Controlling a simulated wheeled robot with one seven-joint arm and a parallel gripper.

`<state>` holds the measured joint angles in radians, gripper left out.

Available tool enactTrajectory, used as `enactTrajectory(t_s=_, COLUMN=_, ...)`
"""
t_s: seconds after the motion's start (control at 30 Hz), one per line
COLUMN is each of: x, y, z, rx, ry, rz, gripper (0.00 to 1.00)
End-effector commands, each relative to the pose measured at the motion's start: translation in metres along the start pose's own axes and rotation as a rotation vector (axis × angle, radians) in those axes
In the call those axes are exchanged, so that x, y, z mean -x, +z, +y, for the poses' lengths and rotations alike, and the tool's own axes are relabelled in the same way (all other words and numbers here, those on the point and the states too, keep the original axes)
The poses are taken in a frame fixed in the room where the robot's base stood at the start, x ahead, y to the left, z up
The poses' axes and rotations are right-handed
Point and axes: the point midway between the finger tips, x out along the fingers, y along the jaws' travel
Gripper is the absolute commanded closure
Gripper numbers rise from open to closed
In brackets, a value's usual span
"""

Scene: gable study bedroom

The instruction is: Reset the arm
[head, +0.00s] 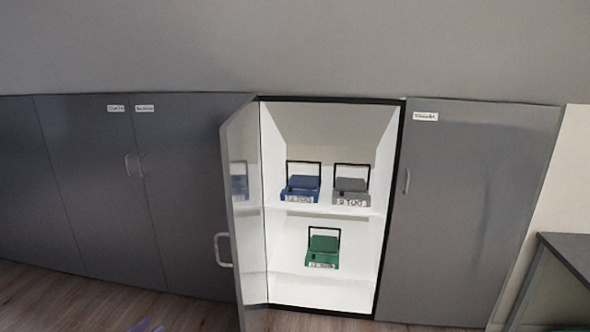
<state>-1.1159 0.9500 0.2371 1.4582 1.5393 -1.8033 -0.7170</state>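My gripper and arm do not show clearly in the head view. A small blue-purple shape (148,326) is cut off by the bottom edge; I cannot tell what it is. An open cabinet (282,309) with a white, lit interior stands in the middle. Its grey door (246,200) is swung out on the left side, with a pale handle (222,250). A blue box (301,188) and a grey box (351,190), each with a dark upright handle, stand on the upper shelf. A green box (322,251) of the same kind stands below.
Closed grey cabinets stand on the left (85,200) and right (470,220). The open door juts out into the room. A dark-topped table or desk (572,252) is at the right edge. Wooden floor (60,300) shows clear at the lower left.

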Motion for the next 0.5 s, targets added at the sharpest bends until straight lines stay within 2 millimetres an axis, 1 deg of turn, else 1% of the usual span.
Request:
enactTrajectory(t_s=0.03, x=-0.008, y=-0.003, z=-0.001, rx=-0.007, ry=-0.009, rz=-0.001, gripper=0.75)
enactTrajectory(t_s=0.27, x=-0.043, y=-0.014, z=-0.009, rx=-0.051, ry=-0.090, rz=-0.017, gripper=0.75)
enactTrajectory(t_s=0.47, x=-0.084, y=-0.028, z=-0.013, rx=-0.089, ry=-0.187, rz=-0.041, gripper=0.75)
enactTrajectory(t_s=0.5, x=-0.095, y=-0.031, z=-0.013, rx=-0.096, ry=-0.210, rz=-0.049, gripper=0.75)
